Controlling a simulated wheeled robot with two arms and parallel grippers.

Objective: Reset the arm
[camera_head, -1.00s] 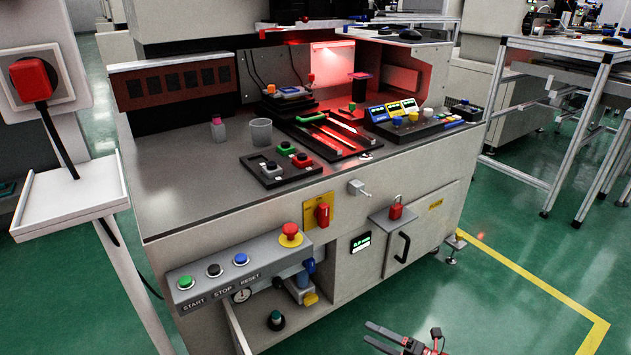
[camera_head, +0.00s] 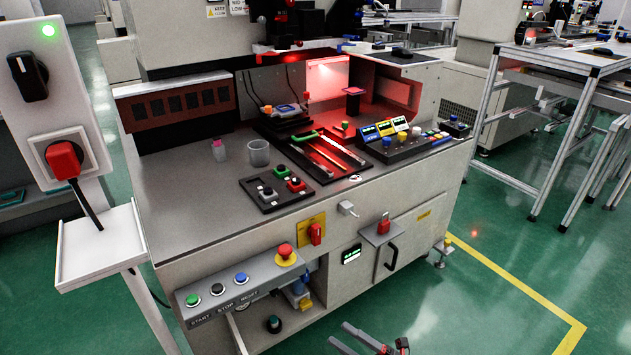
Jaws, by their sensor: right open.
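My right gripper (camera_head: 348,338) shows at the bottom edge, low in front of the machine. Its two dark fingers point left and stand apart with nothing between them. Most of the right arm is outside the picture. My left gripper is not in view. The machine bench (camera_head: 205,180) stands in front of me. The green START button (camera_head: 192,300), black STOP button (camera_head: 217,289) and blue RESET button (camera_head: 241,278) sit in a row on its front panel.
A red emergency knob (camera_head: 286,252) is right of the buttons. A metal frame table (camera_head: 560,60) is at right. Green floor (camera_head: 480,310) with a yellow line is clear at right.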

